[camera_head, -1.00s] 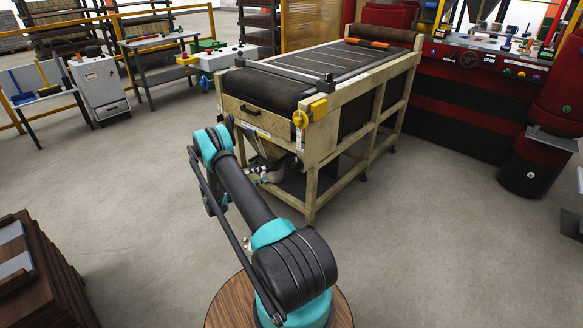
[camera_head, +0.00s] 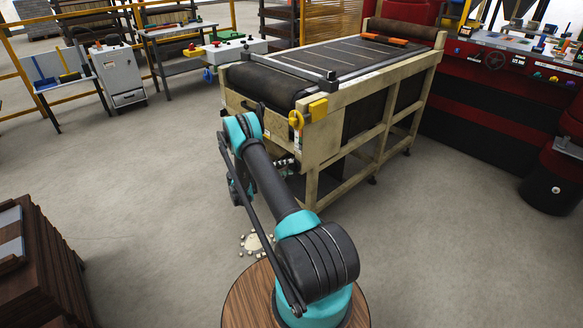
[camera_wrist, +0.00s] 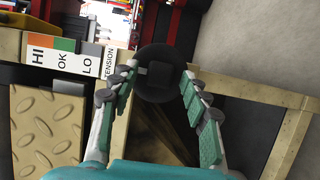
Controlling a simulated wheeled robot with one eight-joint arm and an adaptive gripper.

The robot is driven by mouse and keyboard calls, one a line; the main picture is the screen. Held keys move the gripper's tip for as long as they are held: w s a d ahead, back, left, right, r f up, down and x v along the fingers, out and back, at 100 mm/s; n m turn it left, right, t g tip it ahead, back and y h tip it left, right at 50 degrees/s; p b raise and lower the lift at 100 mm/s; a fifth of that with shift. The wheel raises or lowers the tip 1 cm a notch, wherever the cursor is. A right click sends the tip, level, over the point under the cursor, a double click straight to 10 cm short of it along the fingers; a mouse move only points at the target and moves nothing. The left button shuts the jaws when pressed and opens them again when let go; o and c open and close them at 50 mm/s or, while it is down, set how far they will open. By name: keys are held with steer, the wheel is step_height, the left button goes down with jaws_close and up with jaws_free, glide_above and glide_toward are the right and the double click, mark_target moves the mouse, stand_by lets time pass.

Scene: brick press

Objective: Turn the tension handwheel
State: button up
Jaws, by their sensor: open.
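In the wrist view a dark round wheel or knob (camera_wrist: 158,72), with a squarish hub, sits beyond the end of the tension label (camera_wrist: 70,55), which reads HI, OK, LO and TENSION. It appears to be the tension handwheel. My gripper (camera_wrist: 157,80) is open, with one green-padded finger on each side of the dark wheel. I cannot tell whether the fingers touch it.
The machine's open leg frame (camera_head: 345,180) stands just beyond my arm. A pale patch with small bits (camera_head: 257,242) lies on the floor near my base. A brown stack (camera_head: 40,265) stands at lower left.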

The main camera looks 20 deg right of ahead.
jaws_close()
stand_by(0.5)
steer(key=m, duration=0.1)
steer(key=m+y, duration=0.1)
steer(key=m, duration=0.1)
steer(key=shift+r+m+t+y, duration=0.2)
steer(key=shift+m+t+y, duration=0.1)
steer(key=shift+t, duration=0.1)
steer(key=m+y, duration=0.1)
steer(key=m, duration=0.1)
steer(key=shift+s+r+m+t, duration=0.1)
steer(key=shift+s+m+t, duration=0.05)
steer(key=shift+m+t, duration=0.25)
steer(key=m, duration=0.1)
steer(key=m+t+y, duration=0.1)
steer(key=m, duration=0.1)
steer(key=shift+s+r+t+y, duration=0.1)
steer(key=shift+t+y, duration=0.2)
steer(key=shift+s+m+t+y, duration=0.1)
steer(key=shift+m+t+y, duration=0.2)
steer(key=shift+m+t, duration=0.6)
steer(key=shift+m, duration=0.3)
